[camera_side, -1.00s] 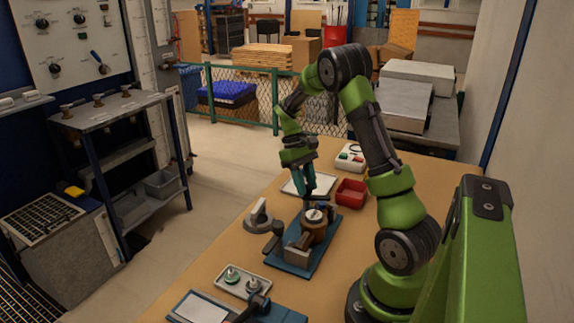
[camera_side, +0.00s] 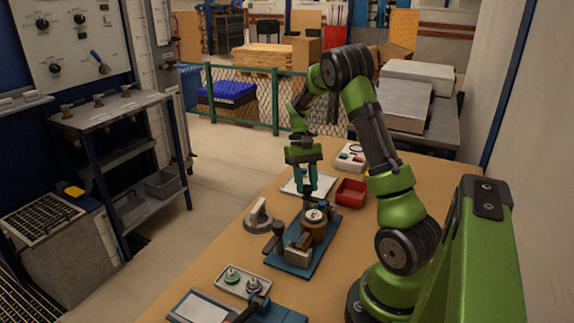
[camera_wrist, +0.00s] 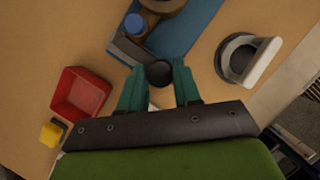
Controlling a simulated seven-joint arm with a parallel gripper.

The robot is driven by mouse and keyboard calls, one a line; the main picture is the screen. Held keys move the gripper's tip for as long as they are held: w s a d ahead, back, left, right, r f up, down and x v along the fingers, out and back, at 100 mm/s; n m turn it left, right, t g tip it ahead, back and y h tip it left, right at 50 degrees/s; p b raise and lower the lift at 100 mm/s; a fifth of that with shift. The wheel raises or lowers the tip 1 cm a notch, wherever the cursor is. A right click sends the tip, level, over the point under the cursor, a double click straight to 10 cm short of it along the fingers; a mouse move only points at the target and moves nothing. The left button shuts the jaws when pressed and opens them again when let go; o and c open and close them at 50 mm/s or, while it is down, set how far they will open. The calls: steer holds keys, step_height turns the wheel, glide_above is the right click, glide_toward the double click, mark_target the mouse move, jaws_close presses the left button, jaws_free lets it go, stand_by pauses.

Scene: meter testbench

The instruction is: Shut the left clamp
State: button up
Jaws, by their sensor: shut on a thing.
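A blue base plate (camera_side: 293,262) on the table carries a round brown meter fixture (camera_side: 312,228) with a pale dial (camera_side: 314,215). A near clamp on it has a dark handle (camera_side: 273,241) reaching out to the left. My gripper (camera_side: 305,204) points down at the plate's far end. In the wrist view, my gripper (camera_wrist: 159,80) is shut on a black round knob (camera_wrist: 159,73) of the far clamp's handle. The clamp's grey bracket (camera_wrist: 128,50) and blue tip (camera_wrist: 135,24) lie beside the fixture. The frames do not settle which clamp is the left one.
A red bin (camera_side: 351,192) stands right of my gripper, and a white box with buttons (camera_side: 350,157) behind it. A grey handled piece (camera_side: 259,217) stands left of the plate. A tray with round parts (camera_side: 242,281) lies in front.

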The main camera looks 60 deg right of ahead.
steer(key=shift+r, duration=0.1)
steer(key=o, duration=1)
steer(key=shift+o, duration=0.2)
steer(key=v, duration=1.6)
steer(key=shift+r, duration=0.4)
steer(key=shift+w, duration=0.1)
